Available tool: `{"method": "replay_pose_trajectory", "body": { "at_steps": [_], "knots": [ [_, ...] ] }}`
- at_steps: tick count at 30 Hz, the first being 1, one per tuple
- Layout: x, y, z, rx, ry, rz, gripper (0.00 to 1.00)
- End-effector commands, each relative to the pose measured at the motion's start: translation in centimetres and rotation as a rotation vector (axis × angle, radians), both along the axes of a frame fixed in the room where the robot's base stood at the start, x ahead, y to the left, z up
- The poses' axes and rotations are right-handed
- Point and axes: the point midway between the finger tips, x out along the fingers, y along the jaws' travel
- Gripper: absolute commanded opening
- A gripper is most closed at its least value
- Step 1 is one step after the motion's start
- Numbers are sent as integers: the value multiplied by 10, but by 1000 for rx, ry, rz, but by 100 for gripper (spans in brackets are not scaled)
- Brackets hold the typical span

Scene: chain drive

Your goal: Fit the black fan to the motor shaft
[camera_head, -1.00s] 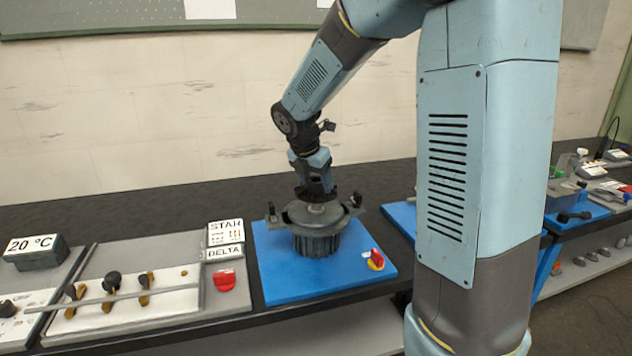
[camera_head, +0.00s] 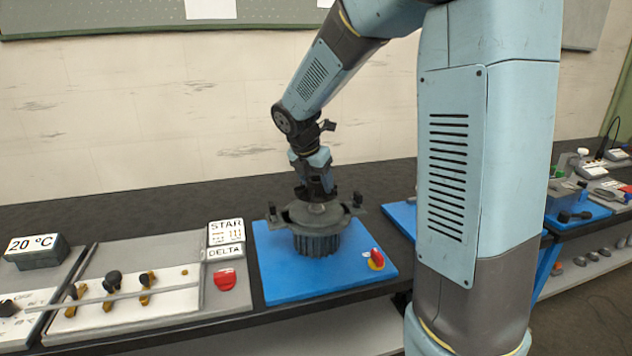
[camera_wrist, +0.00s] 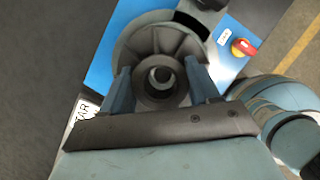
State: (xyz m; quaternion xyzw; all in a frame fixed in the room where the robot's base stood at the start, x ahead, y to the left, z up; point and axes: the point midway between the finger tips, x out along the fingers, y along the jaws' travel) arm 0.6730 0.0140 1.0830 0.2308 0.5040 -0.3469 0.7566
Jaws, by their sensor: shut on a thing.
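The fan (camera_wrist: 180,42) shows in the wrist view as a dark grey ribbed disc with a round hub that has a hole in its middle. My gripper (camera_wrist: 160,84) has one finger on each side of the hub and is shut on it. In the head view my gripper (camera_head: 316,193) points down over the finned motor (camera_head: 318,244), which stands on a blue base plate (camera_head: 280,285). The fan (camera_head: 297,214) sits at the motor's top end. The motor shaft cannot be made out, and I cannot tell how far it is inside the hub.
A red and yellow knob (camera_head: 376,260) is on the blue plate's right side. A STAR/DELTA switch panel (camera_head: 226,240) and a board with black knobs (camera_head: 130,305) lie to the left. Dark bench top (camera_head: 120,217) is clear behind. Other blue stations stand to the right.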

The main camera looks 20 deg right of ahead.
Motion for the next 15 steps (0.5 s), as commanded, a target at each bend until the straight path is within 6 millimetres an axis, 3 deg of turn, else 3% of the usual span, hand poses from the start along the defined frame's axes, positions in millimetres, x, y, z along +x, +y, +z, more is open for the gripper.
{"method": "replay_pose_trajectory", "body": {
  "at_steps": [15],
  "knots": [
    [0,-1,-7,0,0,-1,24]
  ]
}}
